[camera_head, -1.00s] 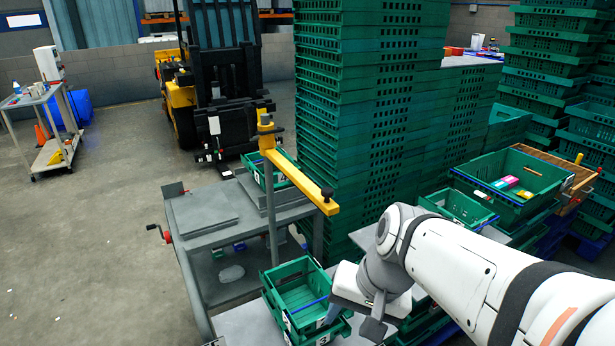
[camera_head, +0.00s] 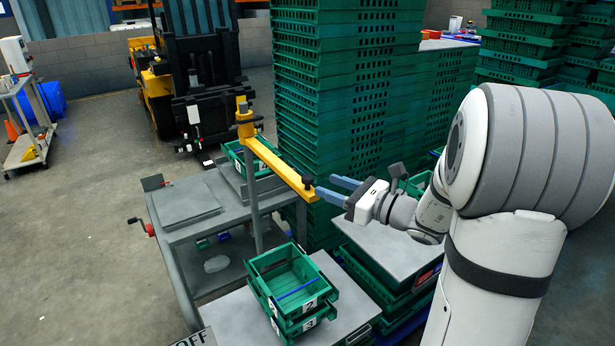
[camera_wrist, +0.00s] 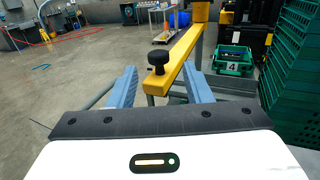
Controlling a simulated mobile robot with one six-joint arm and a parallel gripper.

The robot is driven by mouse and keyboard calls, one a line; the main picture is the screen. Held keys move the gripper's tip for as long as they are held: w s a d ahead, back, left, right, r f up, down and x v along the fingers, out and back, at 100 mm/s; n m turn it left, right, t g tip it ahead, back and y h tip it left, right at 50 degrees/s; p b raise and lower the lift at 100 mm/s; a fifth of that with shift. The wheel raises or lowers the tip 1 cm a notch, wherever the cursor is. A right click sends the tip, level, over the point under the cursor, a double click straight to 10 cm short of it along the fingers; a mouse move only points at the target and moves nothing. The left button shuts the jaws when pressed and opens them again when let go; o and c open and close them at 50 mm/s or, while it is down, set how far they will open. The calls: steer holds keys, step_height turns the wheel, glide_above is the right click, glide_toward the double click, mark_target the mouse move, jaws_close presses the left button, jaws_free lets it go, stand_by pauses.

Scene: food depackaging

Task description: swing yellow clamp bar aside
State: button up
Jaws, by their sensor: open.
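The yellow clamp bar (camera_head: 272,160) runs from a yellow bracket on top of a grey post (camera_head: 253,195) toward my gripper. A black knob (camera_head: 308,181) sits on its near end. In the wrist view the bar (camera_wrist: 178,62) points between my two blue fingers, with its black knob (camera_wrist: 158,60) on top. My gripper (camera_head: 332,187) is open, with its fingers at the bar's knob end. In the wrist view my gripper (camera_wrist: 162,87) has a finger on each side of the bar's end, with gaps visible. I cannot tell whether either finger touches the bar.
Below the bar stand a grey workbench (camera_head: 185,205) and stacked green crates (camera_head: 285,270). A tall stack of green crates (camera_head: 335,110) rises close behind my gripper. A forklift (camera_head: 200,80) is parked at the back. Open floor (camera_head: 80,240) lies at left.

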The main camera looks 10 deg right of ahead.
mark_target(313, 180)
steer(key=p+x, duration=0.1)
steer(key=x, duration=0.6)
steer(key=shift+a+p, duration=0.1)
steer(key=shift+p, duration=0.3)
steer(key=shift+c, duration=0.4)
jaws_close()
